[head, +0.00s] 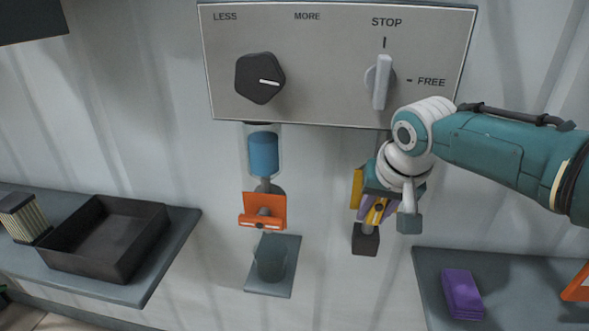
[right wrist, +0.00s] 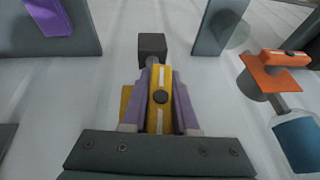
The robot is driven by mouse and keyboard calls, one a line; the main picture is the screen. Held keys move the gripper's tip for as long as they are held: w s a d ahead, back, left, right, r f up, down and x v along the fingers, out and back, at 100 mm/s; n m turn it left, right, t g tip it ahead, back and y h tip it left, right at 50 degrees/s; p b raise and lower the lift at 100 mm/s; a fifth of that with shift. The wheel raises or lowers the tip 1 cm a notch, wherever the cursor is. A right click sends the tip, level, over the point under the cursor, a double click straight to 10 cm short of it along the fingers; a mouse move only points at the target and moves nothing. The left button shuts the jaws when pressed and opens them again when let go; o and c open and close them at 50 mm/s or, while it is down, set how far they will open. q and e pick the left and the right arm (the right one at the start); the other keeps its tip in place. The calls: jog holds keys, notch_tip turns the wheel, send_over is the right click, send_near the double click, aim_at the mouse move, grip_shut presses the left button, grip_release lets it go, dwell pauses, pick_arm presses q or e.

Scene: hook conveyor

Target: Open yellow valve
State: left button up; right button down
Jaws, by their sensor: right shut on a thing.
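The yellow valve (head: 357,188) is on the wall pipe below the control panel's right side, above a dark block (head: 365,240). In the right wrist view its yellow handle (right wrist: 158,122), with white marks and a dark hub, points along the pipe towards that block. My right gripper (head: 376,208) is shut on the handle, with one purple finger on each side of it, as the right wrist view (right wrist: 160,98) shows. The gripper hides part of the valve in the head view. My left gripper is not in view.
The control panel (head: 330,85) with two knobs is just above my right wrist. An orange valve (head: 263,210) under a blue-filled container (head: 263,155) is to the left. A black tray (head: 107,237) is on the left shelf; a purple block (head: 462,293) is on the right shelf.

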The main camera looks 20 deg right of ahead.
aim_at(374, 223)
jog(key=shift+f, duration=0.1)
jog(key=c, duration=0.7)
grip_release()
jog(key=shift+s+r, duration=0.1)
jog(key=shift+r, duration=0.3)
jog(key=shift+p+v, duration=1)
jog(key=shift+v, duration=0.2)
jog(key=shift+s+a+f, duration=0.1)
jog(key=shift+s+a, duration=0.45)
jog(key=shift+s, duration=1.4)
jog(key=shift+s+a+r, duration=0.1)
jog(key=shift+s+a, duration=0.45)
jog(key=shift+s, duration=1.35)
jog(key=shift+s+a+f, duration=0.1)
jog(key=shift+s+a, duration=0.5)
jog(key=shift+s, duration=1.35)
